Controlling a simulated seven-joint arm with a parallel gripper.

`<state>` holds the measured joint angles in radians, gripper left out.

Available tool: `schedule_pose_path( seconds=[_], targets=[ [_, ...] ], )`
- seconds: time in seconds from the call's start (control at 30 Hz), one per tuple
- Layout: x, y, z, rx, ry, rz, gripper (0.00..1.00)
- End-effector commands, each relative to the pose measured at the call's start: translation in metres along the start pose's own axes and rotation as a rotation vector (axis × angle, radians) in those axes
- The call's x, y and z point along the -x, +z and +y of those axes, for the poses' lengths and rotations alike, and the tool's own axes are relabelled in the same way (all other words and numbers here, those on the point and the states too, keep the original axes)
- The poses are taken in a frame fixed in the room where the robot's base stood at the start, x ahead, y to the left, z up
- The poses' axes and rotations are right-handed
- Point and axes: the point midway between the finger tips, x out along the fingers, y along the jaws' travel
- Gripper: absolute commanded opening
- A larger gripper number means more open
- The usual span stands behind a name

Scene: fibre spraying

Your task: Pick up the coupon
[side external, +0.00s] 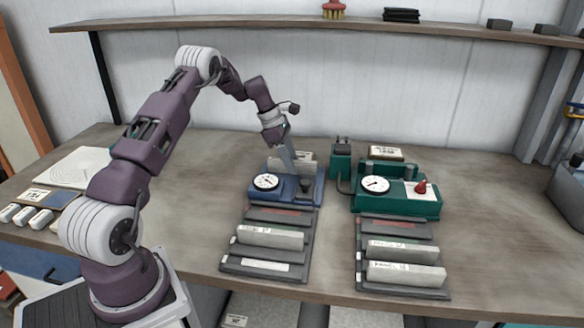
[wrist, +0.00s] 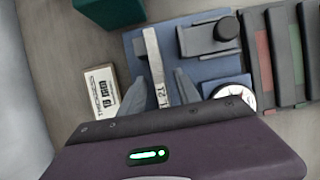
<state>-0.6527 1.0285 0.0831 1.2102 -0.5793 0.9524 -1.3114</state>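A light grey, bar-shaped coupon (wrist: 153,62) with a handwritten label lies on the blue gauge (wrist: 133,45) in the wrist view. My gripper (wrist: 160,77) is open, with one finger on each side of the coupon. The left finger is close to it, and a gap shows on the right. In the side external view my gripper (side external: 288,160) points down over the back of the blue gauge (side external: 284,190), which has a white dial (side external: 266,181).
A green gauge (side external: 410,203) with a dial and red knob stands to the right. Left rack (side external: 228,268) and right rack (side external: 365,292) in front hold similar grey bars. A labelled box (wrist: 98,88) sits beside the blue gauge. The table's right side is clear.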

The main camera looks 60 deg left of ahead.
Motion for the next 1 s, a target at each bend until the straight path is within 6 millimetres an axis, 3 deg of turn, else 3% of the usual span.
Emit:
schedule_pose_path(
  seconds=[0.27, 0.47, 1.0],
  targets=[
    [-0.0066, 0.0004, -0.0002, -0.002, 0.001, 0.000, 0.37],
    [-0.0064, 0.0004, -0.0002, -0.002, 0.001, 0.000, 0.00],
    [-0.0059, 0.0006, -0.0001, -0.003, 0.001, 0.000, 0.00]
  ],
)
